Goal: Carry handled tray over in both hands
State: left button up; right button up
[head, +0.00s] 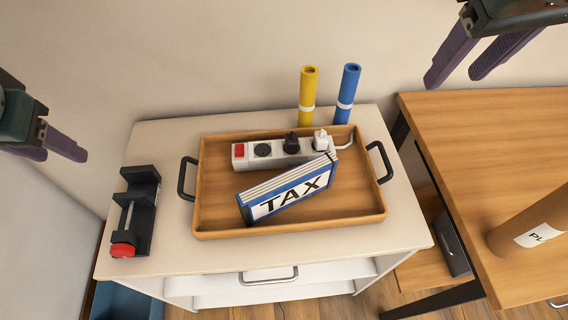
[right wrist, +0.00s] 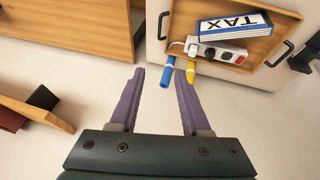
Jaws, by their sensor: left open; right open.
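The wooden handled tray (head: 225,220) lies on the white cabinet top, with a dark handle at its left end (head: 183,178) and another at its right end (head: 380,161). It holds a blue and white TAX binder (head: 290,190) and a white power strip (head: 265,150) with plugs. The tray also shows in the right wrist view (right wrist: 262,51). My left gripper (head: 65,153) is at the left edge, apart from the left handle. My right gripper (head: 455,72) is open and empty, above and right of the tray. It also shows open in the right wrist view (right wrist: 160,92).
The white cabinet (head: 300,255) bears a black device with a red knob (head: 135,215) left of the tray. A yellow roll (head: 307,90) and a blue roll (head: 347,92) stand behind it. A wooden desk (head: 490,140) with a brown tube (head: 530,220) is at right.

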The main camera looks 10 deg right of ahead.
jog(key=shift+s+a+r, duration=0.2)
jog(key=shift+s+r, duration=0.4)
jog(key=shift+r, duration=0.15)
pick_arm(q)
jog(key=shift+s, duration=0.1)
jog(key=s+d+m+g+h, duration=0.1)
jog(key=s+d, duration=0.1)
jog(key=s, duration=0.8)
jog(key=s+d+h, duration=0.1)
jog(key=s+d, duration=0.2)
jog(key=s, duration=0.7)
pick_arm(e)
jog(key=s+a+f+n+g+y, duration=0.1)
jog(key=s+f, duration=0.4)
jog(key=s, duration=0.3)
jog(key=s+a+f+n+y, duration=0.1)
jog(key=s+a+f+y, duration=0.1)
jog(key=s+f, duration=0.35)
pick_arm(q)
notch_tip(320, 180, up, 32)
jog(key=p, duration=3.1)
jog(key=shift+w+a+r+p, duration=0.15)
jog(key=shift+p, duration=0.25)
pick_arm(e)
notch_tip(320, 180, up, 33)
jog(key=s, duration=0.2)
